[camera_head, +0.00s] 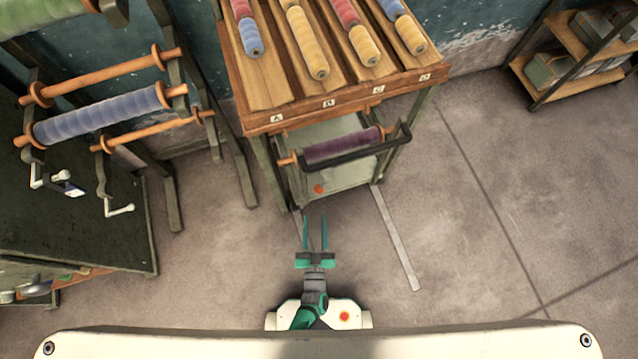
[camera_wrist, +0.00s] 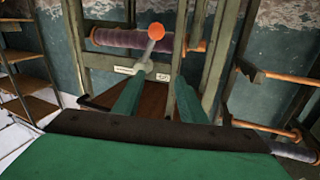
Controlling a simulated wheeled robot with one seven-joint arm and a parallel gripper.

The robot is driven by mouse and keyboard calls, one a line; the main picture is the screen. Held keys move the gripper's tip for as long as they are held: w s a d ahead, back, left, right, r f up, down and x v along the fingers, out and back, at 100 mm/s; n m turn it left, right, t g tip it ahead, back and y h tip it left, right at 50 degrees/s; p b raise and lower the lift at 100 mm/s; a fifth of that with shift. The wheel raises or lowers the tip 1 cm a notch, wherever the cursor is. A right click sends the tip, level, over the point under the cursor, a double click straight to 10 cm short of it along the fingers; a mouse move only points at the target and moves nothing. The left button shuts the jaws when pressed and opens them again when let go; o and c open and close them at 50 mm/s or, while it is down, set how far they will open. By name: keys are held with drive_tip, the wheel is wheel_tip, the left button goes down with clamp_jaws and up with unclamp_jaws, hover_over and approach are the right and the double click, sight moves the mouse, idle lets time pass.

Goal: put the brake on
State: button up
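A lever with an orange-red knob (camera_wrist: 155,31) stands up in the wrist view from a pale grey hub, in front of the trolley's frame. I take it for the brake. In the head view the red knob (camera_head: 319,189) shows low on the near end of the wooden-topped trolley (camera_head: 350,103), below the purple roll (camera_head: 343,146). My gripper (camera_head: 314,218) is open and empty, just short of the knob. In the wrist view its two green fingers (camera_wrist: 160,78) are spread apart below the knob, touching nothing that I can see. Small label plates beside the lever are unreadable.
A black push handle (camera_head: 355,152) sticks out of the trolley above the knob. A rack with thread rolls and cranks (camera_head: 100,115) stands at the left, and a shelf (camera_head: 570,50) at the far right. A pale strip (camera_head: 398,240) lies on otherwise clear floor at the right.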

drive_tip(key=y, duration=0.2)
approach(319, 188)
drive_tip(key=shift+y, duration=0.3)
drive_tip(key=shift+w+a+f, duration=0.15)
drive_tip(key=shift+w+f, duration=0.15)
drive_tip(key=shift+w, duration=1.45)
drive_tip(key=shift+w+a+f, duration=0.15)
drive_tip(key=shift+w+f, duration=0.2)
drive_tip(key=shift+w, duration=1.35)
drive_tip(key=shift+w+a+f, duration=0.15)
drive_tip(key=shift+w+f, duration=0.15)
drive_tip(key=shift+w, duration=1.45)
drive_tip(key=shift+w, duration=0.1)
drive_tip(key=shift+c, duration=0.4)
clamp_jaws()
